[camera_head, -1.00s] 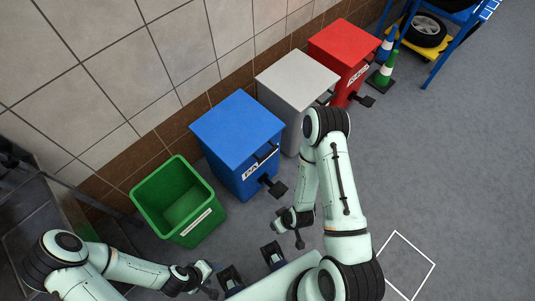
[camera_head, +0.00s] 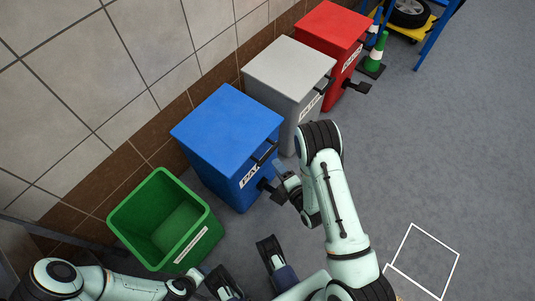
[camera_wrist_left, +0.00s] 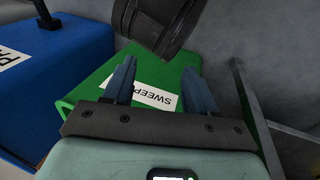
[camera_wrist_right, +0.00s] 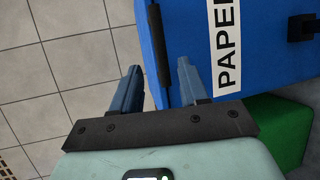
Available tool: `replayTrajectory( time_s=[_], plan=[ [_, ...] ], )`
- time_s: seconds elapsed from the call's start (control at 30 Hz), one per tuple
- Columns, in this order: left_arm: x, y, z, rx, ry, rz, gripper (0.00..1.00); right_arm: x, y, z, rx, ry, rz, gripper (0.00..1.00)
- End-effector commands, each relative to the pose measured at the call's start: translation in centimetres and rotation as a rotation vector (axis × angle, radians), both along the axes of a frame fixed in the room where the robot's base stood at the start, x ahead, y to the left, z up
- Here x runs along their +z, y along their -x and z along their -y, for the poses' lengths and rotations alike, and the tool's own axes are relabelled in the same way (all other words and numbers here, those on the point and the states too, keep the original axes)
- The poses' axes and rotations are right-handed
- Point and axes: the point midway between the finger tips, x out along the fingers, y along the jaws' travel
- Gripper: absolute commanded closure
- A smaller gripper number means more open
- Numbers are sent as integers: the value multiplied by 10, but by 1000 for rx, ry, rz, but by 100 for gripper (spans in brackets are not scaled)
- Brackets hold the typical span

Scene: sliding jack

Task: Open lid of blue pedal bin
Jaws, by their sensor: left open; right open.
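The blue pedal bin (camera_head: 210,130) stands by the wall with its lid closed. It has a dark handle bar (camera_head: 265,153) at the lid's front edge and a black pedal (camera_head: 279,194) low at the front. My right gripper (camera_head: 281,167) is open at the bin's front, close to the handle. In the right wrist view the handle bar (camera_wrist_right: 157,40) runs down so that its end appears between the two open fingertips; contact cannot be told. The PAPER label (camera_wrist_right: 225,40) is beside it. My left gripper (camera_wrist_left: 159,68) is open and empty, in front of the green bin (camera_wrist_left: 95,82).
The open-topped green bin (camera_head: 120,217) stands left of the blue one. A grey bin (camera_head: 285,65) and a red bin (camera_head: 330,30) stand to its right along the tiled wall. Green and blue cones (camera_head: 374,55) stand beyond. The floor (camera_head: 440,150) at the right is clear.

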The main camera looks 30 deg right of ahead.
Motion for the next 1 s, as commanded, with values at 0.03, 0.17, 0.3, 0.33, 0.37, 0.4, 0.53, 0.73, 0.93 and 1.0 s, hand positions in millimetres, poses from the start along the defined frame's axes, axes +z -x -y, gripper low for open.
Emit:
replayTrajectory(
  time_s=[0.03,0.17,0.3,0.33,0.37,0.4,0.53,0.73,0.93,1.0],
  plan=[
    [-4,-3,-2,3,-4,6,43,-3,-12,0,0,0,5,56],
    [-10,-10,-6,11,-14,26,43,-10,-39,0,0,-1,4,56],
    [-15,-19,-10,20,-24,48,43,-16,-63,1,-1,-1,2,56],
    [-16,-20,-10,22,-26,51,43,-18,-66,1,-1,-1,1,56],
    [-17,-21,-11,24,-28,54,43,-19,-70,1,-1,-1,1,56],
    [-18,-23,-12,25,-30,59,43,-20,-74,1,0,-1,0,56],
    [-19,-25,-13,28,-33,65,43,-22,-83,1,-1,-2,-2,56],
    [-19,-26,-14,29,-35,68,43,-22,-85,1,-1,-3,-2,56],
    [-19,-26,-14,29,-35,68,43,-21,-85,1,-1,-2,-2,82],
    [-19,-26,-14,29,-35,68,43,-22,-85,1,-1,-2,-2,100]
  ],
)
